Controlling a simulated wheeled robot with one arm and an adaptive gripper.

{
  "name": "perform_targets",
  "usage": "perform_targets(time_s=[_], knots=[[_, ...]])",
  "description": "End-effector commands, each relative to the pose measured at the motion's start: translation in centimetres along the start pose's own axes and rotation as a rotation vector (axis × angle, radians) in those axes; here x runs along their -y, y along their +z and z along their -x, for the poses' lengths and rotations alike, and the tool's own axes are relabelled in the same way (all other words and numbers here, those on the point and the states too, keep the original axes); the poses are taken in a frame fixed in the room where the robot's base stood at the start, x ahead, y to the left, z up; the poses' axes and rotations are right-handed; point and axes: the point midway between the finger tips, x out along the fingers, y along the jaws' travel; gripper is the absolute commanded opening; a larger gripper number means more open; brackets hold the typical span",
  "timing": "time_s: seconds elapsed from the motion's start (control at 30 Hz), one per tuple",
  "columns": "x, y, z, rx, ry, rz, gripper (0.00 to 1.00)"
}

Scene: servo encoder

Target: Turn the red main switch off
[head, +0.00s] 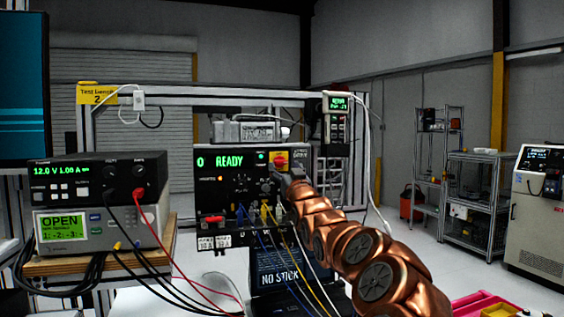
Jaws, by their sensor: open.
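The red main switch (281,159) is a red knob on a yellow plate at the upper right of the black test panel (210,187). My copper arm reaches in from the lower right. My gripper (289,177) is at its end, small and dark, just below and right of the switch. It is open. Whether a finger touches the knob, and the knob's exact angle, cannot be told. The panel display reads "0 READY" in green, with a small green lamp lit beside the switch. My arm hides the panel's lower right part.
Blue, yellow and white cables hang from the panel front below my gripper. A power supply (95,178) and a meter (98,228) are stacked at left with red and black leads. A laptop (275,272) sits below the panel. A white cable hangs from a handheld device (338,103) at right.

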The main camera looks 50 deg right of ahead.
Motion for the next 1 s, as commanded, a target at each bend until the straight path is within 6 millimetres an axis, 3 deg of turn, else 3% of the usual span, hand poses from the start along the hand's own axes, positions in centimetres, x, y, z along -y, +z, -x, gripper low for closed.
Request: perform_targets(time_s=[0.3,0.7,1.0], knots=[[0.0,0.0,-2.5,0.002,0.000,0.001,0.69],[0.0,0.0,-2.8,0.000,0.000,0.000,0.69],[0.0,0.0,-2.8,0.001,0.000,0.000,0.39]])
